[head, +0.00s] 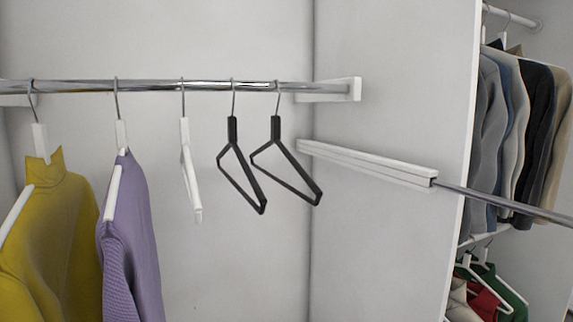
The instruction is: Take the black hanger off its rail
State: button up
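Two black hangers hang empty, side by side, by metal hooks over the chrome rail (220,86). The left black hanger (238,165) is turned at an angle. The right black hanger (287,165) hangs nearest the rail's right end and slants down to the right. Their frames are close together near the top, and I cannot tell whether they touch. Which of the two the task means cannot be told. My gripper is not in view.
An empty white hanger (188,165) hangs just left of the black ones. A purple sweater (130,235) and a yellow sweater (50,245) hang further left. A white bracket (335,90), a side wall and a white slide bar (370,165) lie to the right. Clothes (525,120) hang beyond.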

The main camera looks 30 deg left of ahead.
aim_at(275, 120)
jog(key=u, duration=1.45)
jog(key=k, duration=1)
jog(key=z, duration=0.85)
jog(key=i, duration=0.65)
jog(key=u, duration=0.6)
jog(key=i, duration=0.65)
jog(key=u, duration=0.55)
